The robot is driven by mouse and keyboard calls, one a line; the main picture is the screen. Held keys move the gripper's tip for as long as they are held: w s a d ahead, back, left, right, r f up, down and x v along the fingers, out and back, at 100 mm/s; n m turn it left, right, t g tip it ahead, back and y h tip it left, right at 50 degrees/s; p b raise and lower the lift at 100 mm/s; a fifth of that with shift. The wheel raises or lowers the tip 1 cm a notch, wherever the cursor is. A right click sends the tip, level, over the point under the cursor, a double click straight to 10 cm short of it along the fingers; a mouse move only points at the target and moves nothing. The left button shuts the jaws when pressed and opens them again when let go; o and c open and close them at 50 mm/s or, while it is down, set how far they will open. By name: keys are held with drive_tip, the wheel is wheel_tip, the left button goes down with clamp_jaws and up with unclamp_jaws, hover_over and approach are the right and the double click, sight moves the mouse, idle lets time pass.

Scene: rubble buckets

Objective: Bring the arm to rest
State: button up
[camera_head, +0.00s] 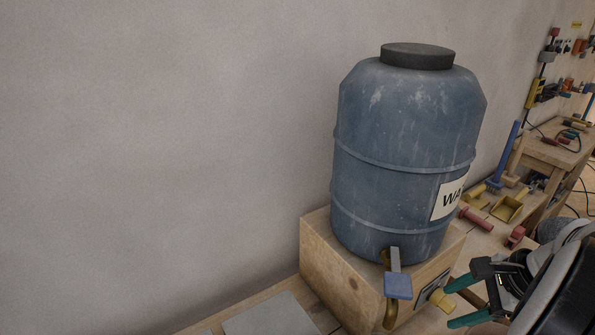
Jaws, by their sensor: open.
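My gripper (458,303) is at the lower right of the head view, with two green-tipped fingers spread apart. It is open, and nothing shows between the fingers. My arm's dark and grey links run off the right edge, and most of the arm is out of view.
A blue water barrel (405,150) with a black lid and brass tap (391,312) stands on the wooden box. A grey slab (270,315) lies left of it. Red and yellow tools crowd the bench behind my gripper. A workbench (550,150) stands farther right. A bare wall closes the left.

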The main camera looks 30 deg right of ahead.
drive_tip(key=w+a+r+m+t+y, duration=0.1)
drive_tip(key=w+a+r+t, duration=0.2)
drive_tip(key=a+r+t, duration=0.5)
drive_tip(key=w+a+r+m+t, duration=0.1)
drive_tip(key=w+a+r, duration=0.25)
drive_tip(key=r, duration=0.75)
drive_tip(key=a+f+n+g+y, duration=0.3)
drive_tip(key=a+f+g+y, duration=0.2)
drive_tip(key=a+f+g, duration=0.7)
drive_tip(key=s+a+f+n+g+h, duration=0.4)
drive_tip(key=s+f+n+g, duration=0.2)
drive_tip(key=s+f, duration=0.3)
drive_tip(key=w+a+r+n+t+h, duration=0.1)
drive_tip(key=w+a+n+t, duration=0.1)
drive_tip(key=a+n, duration=0.6)
drive_tip(key=n+t, duration=0.1)
drive_tip(key=n, duration=0.3)
drive_tip(key=shift+w+a, duration=0.2)
drive_tip(key=shift+a, duration=0.05)
